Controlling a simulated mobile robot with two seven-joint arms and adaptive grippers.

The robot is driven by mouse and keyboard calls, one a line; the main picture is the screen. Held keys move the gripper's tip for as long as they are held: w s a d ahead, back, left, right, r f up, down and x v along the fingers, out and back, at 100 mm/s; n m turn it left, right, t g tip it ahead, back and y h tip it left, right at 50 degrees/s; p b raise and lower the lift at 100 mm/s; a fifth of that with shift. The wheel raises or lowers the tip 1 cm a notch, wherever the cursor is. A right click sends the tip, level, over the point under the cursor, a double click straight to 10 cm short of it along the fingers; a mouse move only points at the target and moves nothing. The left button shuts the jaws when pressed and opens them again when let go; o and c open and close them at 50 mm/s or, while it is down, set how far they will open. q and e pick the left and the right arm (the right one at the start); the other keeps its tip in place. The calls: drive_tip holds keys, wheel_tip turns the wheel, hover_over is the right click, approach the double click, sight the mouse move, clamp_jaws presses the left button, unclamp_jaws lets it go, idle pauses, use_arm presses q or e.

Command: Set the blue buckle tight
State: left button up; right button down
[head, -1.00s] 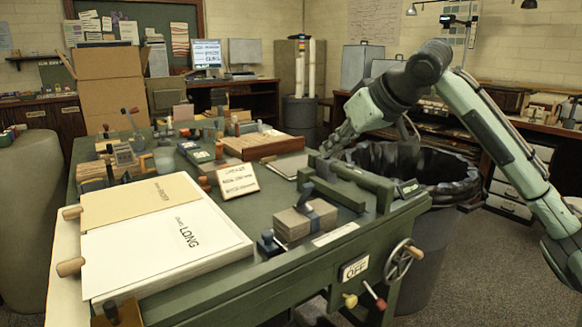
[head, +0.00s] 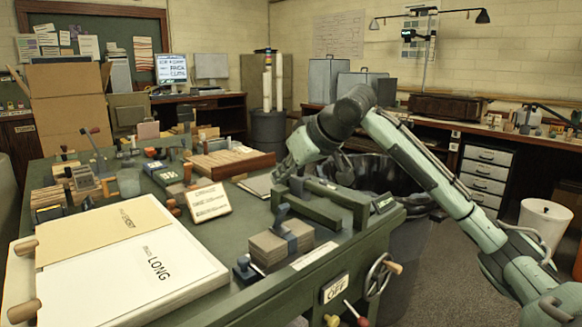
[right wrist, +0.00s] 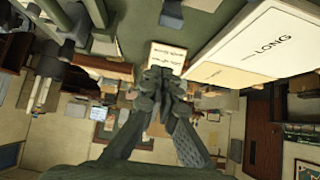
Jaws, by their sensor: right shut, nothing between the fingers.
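A stack of grey-brown boards (head: 276,246) lies on the green bench, wrapped by a dark blue strap (head: 298,234). A blue buckle with a raised lever (head: 281,211) stands on top of it; how tight the strap is cannot be told. My right gripper (head: 283,172) is shut and empty, above the bench behind the buckle and apart from it. Its closed fingers (right wrist: 160,74) show in the right wrist view, in front of a lettered card (right wrist: 166,56). My left gripper is not in view.
A green press bar (head: 312,208) stands just behind the stack. A small blue clamp (head: 246,268) sits at the bench's front edge. A large board marked LONG (head: 120,275) fills the left front. A handwheel (head: 378,275) projects from the bench front.

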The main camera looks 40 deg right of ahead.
sight(284, 205)
wheel_tip(284, 205, down, 4)
drive_tip(key=shift+w+f+b, duration=0.1)
drive_tip(key=shift+f+b, duration=0.05)
drive_tip(key=shift+b, duration=0.15)
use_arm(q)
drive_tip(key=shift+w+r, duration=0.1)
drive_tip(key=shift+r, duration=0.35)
use_arm(e)
drive_tip(key=shift+s+f, duration=0.15)
drive_tip(key=shift+s, duration=0.2)
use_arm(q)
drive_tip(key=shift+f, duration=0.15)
use_arm(e)
drive_tip(key=shift+f, duration=0.1)
